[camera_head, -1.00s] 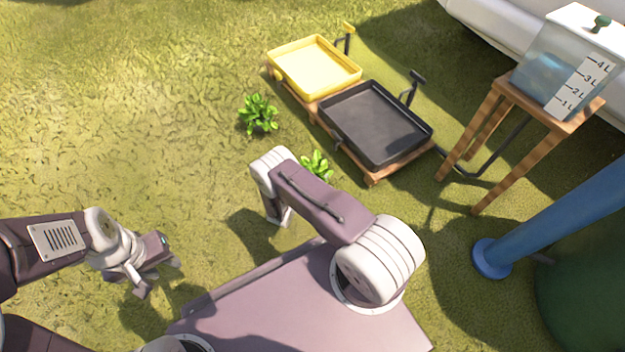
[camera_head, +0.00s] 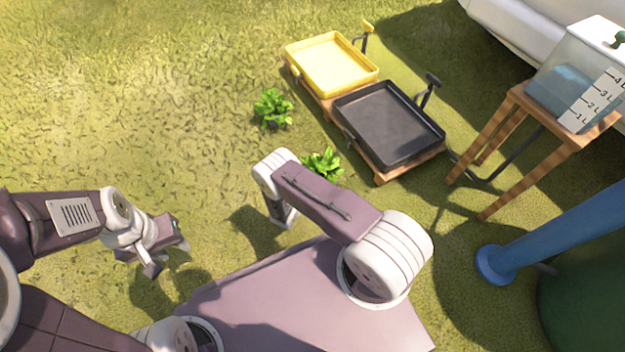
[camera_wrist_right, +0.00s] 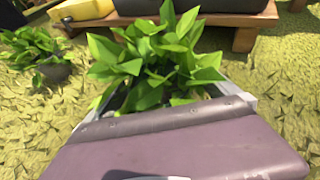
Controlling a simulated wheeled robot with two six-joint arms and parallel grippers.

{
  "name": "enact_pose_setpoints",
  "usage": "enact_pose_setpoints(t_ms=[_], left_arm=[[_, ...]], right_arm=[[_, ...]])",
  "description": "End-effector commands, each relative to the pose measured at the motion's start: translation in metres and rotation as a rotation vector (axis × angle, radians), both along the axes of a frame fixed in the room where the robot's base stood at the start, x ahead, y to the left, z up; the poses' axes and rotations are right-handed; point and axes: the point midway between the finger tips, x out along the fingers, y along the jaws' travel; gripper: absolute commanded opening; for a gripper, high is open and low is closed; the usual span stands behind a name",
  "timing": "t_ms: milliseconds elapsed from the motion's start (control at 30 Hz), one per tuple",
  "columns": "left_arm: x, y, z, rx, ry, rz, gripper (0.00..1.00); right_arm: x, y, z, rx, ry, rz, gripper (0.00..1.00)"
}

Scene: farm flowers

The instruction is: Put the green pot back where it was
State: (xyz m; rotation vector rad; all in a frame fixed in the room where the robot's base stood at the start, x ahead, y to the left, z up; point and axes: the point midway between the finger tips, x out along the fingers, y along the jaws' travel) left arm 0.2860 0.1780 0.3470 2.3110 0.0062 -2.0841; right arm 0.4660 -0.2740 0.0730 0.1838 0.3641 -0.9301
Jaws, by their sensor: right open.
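Two leafy green plants stand on the grass. The nearer plant (camera_head: 322,163) is partly hidden behind my right arm in the head view. In the right wrist view this leafy plant (camera_wrist_right: 160,60) rises between the two fingers of my right gripper (camera_wrist_right: 165,105), which is open around it; its pot is hidden behind the gripper body. The farther plant (camera_head: 272,106) stands upright to the upper left, and its dark grey pot (camera_wrist_right: 55,73) shows in the wrist view. No pot shows clearly green. My left gripper (camera_head: 168,258) hangs open and empty above the grass at the left.
A yellow tray (camera_head: 330,66) and a black tray (camera_head: 388,125) sit on low wooden carts beyond the plants. A clear water tank (camera_head: 572,78) stands on a wooden stool (camera_head: 487,135) at the right. A blue post (camera_head: 560,225) stands nearby. The grass at the left is free.

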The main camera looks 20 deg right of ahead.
Motion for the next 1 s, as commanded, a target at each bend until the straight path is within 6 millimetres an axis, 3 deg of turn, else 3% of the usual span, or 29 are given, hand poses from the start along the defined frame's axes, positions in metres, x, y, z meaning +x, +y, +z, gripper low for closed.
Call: enact_pose_setpoints(t_ms=[33,267,433,667,767,833,1000], left_arm=[[0.0,0.0,0.019,0.0,0.0,0.0,0.36],[0.0,0.0,0.045,0.0,0.0,0.0,0.36],[0.0,0.0,0.052,0.0,0.0,0.0,0.36],[0.0,0.0,0.051,0.0,0.0,0.0,0.36],[0.0,0.0,0.052,0.0,0.0,0.0,0.36],[0.0,0.0,0.052,0.0,0.0,0.0,0.36],[0.0,0.0,0.051,0.0,0.0,0.0,0.36]], right_arm=[[-0.006,0.01,0.015,-0.001,0.001,0.007,1.0],[-0.033,0.046,0.03,0.0,0.001,0.006,1.0],[-0.043,0.06,0.033,0.0,0.0,0.001,1.0],[-0.044,0.058,0.041,0.017,-0.007,-0.049,1.0],[-0.048,0.047,0.072,0.087,-0.026,-0.226,1.0],[-0.06,0.038,0.105,0.176,-0.049,-0.421,1.0],[-0.109,0.035,0.184,0.475,-0.15,-0.933,1.0]])
